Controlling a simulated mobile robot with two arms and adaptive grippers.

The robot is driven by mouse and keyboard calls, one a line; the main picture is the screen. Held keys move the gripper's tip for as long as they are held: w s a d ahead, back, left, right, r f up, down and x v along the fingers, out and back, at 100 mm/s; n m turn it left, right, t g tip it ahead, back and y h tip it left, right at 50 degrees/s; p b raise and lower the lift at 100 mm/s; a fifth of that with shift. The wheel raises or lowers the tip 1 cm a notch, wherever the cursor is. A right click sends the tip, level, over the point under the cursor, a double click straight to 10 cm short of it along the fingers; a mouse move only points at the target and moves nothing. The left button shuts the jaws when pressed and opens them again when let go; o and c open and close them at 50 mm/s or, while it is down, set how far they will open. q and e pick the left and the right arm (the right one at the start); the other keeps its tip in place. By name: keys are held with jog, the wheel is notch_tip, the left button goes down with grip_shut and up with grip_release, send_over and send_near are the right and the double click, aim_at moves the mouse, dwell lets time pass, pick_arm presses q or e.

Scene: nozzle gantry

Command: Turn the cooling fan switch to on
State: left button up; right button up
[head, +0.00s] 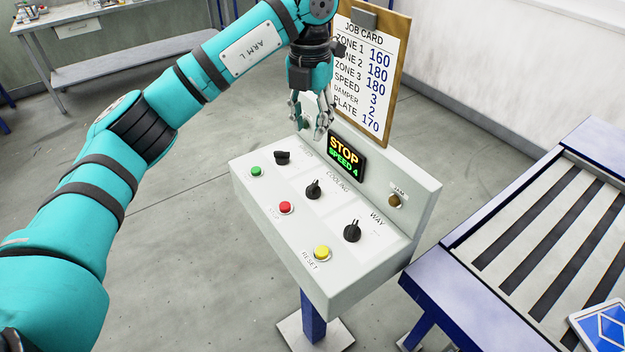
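The grey-white control panel (262,203) stands on a blue post. The black knob (313,190) nearest the COOLING label (338,181) is the middle of three knobs. Its position markings are too small to read. Another black knob (282,157) is to its upper left, and a third (352,232) is by the WAY label. My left gripper (311,128) hangs over the back of the panel with its fingers down and spread apart. It is empty, behind and above the cooling knob, and appears clear of it. My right gripper is out of view.
A display (346,156) reads STOP, SPEED 4. A job card (361,75) stands behind the panel. Green (256,171), red (286,208) and yellow (321,252) buttons line the front, close to the knobs. A slatted conveyor (540,238) is at right, and a bench (125,52) behind left.

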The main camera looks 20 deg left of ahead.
aim_at(311, 187)
pick_arm(q)
notch_tip(311, 187, down, 16)
jog(key=p, duration=0.4)
jog(key=shift+s+d+r+p, duration=0.1)
jog(key=shift+r+p, duration=0.1)
jog(key=shift+p, duration=0.2)
jog(key=shift+f, duration=0.55)
grip_shut()
